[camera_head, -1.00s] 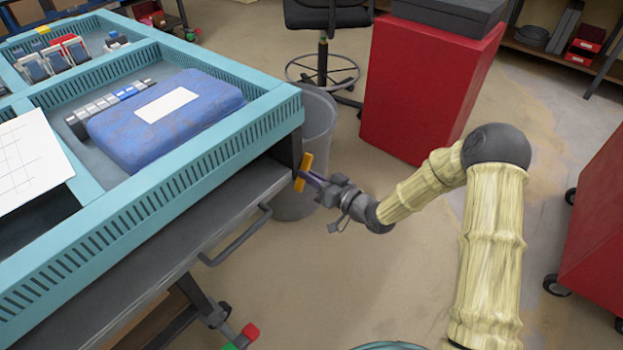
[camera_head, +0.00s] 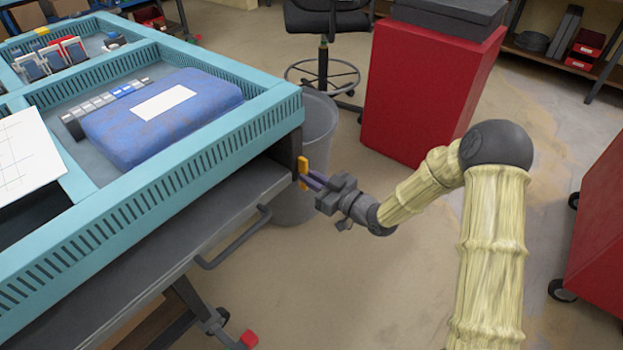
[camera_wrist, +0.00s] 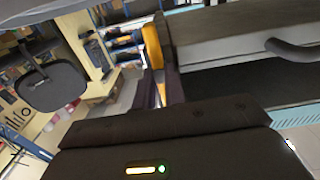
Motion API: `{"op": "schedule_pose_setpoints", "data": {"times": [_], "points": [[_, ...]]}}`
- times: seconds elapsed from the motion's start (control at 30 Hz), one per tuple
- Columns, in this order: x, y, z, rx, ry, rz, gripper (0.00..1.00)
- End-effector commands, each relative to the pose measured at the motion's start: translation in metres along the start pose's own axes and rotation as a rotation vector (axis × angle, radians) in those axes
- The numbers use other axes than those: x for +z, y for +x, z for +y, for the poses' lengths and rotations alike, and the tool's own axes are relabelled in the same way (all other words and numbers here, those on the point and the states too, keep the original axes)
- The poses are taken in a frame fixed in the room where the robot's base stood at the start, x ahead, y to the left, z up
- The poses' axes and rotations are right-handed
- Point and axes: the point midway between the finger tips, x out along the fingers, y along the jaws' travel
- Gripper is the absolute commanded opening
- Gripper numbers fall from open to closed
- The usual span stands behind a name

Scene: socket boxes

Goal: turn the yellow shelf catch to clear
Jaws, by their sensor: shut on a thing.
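The yellow shelf catch (camera_head: 303,167) sits at the right end of the dark shelf under the teal-edged workbench. In the head view it stands nearly upright. It also shows in the wrist view (camera_wrist: 152,46), at the end of the shelf edge. My gripper (camera_head: 308,180) reaches it from the right and is shut on the catch. In the wrist view my two dark fingers (camera_wrist: 160,86) run up to the catch, one on each side of its lower part. The fingertips hide part of the catch.
The dark shelf (camera_head: 190,235) has a bar handle (camera_head: 235,240) along its front. A grey bin (camera_head: 318,130) stands behind my gripper. A red cabinet (camera_head: 415,90) is further back.

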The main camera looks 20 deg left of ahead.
Motion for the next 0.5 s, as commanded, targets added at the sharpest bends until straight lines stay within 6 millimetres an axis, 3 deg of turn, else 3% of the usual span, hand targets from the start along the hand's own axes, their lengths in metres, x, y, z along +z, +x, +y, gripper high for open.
{"op": "schedule_pose_setpoints", "data": {"times": [0.17, 0.2, 0.3, 0.5], "points": [[0.0024, -0.0014, 0.0005, 0.001, 0.000, -0.006, 0.00], [0.0024, -0.0014, 0.0005, 0.001, 0.000, -0.006, 0.14], [0.0020, -0.0011, 0.0004, 0.001, 0.001, -0.005, 0.33], [0.0011, -0.0005, 0.0001, 0.000, 0.001, -0.003, 0.34]]}}
